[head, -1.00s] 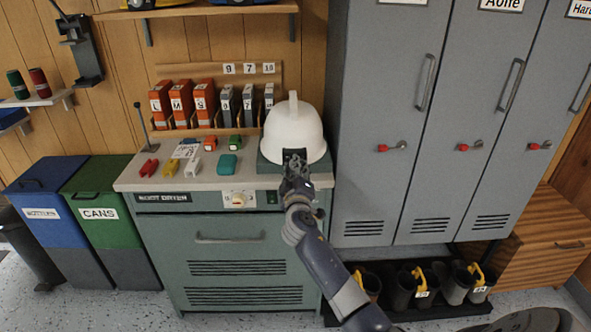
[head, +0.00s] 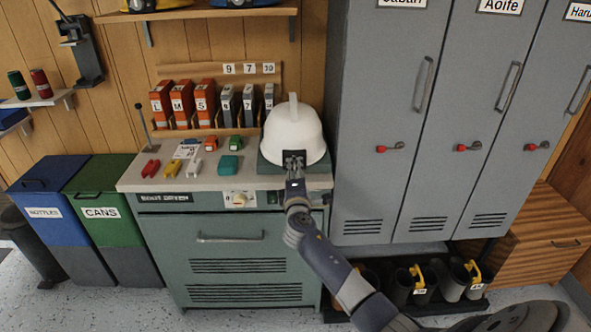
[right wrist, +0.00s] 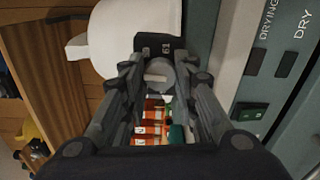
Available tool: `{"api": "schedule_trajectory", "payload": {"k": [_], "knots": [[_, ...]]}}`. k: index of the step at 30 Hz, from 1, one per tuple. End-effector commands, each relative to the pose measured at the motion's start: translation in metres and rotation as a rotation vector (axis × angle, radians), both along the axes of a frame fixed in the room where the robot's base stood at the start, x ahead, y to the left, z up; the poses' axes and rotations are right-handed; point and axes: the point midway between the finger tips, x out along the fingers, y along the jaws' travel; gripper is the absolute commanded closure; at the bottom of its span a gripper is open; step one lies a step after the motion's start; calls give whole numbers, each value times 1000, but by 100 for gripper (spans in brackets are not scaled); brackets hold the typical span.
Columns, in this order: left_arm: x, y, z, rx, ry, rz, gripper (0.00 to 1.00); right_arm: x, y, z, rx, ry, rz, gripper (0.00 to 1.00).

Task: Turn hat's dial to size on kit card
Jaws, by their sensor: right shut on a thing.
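My right gripper (head: 294,160) is at the hat's near side. In the right wrist view, my right gripper (right wrist: 158,82) has its fingers closed around the round grey dial (right wrist: 160,74). A dark plate with a small number (right wrist: 152,49) is beside the dial; I cannot read it surely. The kit card (head: 187,149) lies on the bench, its writing too small to read. My left gripper is out of view.
Several red and grey labelled boxes (head: 206,103) stand at the back of the bench (head: 225,182). Small coloured items, such as a teal one (head: 229,166), lie left of the hat. Grey lockers (head: 385,130) stand close on the right.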

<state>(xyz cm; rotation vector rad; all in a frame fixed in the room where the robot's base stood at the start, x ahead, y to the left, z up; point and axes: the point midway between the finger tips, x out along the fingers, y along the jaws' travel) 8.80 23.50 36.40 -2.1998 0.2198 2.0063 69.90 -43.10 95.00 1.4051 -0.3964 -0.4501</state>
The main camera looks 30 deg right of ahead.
Motion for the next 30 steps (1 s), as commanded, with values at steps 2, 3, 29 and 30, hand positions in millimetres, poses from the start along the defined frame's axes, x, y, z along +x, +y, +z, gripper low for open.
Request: {"api": "schedule_trajectory", "payload": {"k": [2, 3, 29, 30], "knots": [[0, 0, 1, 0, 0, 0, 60, 0, 0, 0, -18, 12, 0, 97], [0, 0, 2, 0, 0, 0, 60, 0, 0, -1, -25, 17, 0, 97], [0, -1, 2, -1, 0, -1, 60, 0, 0, -1, -40, 26, 0, 52], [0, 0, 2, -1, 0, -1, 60, 0, 0, 0, -40, 26, 0, 52]]}}
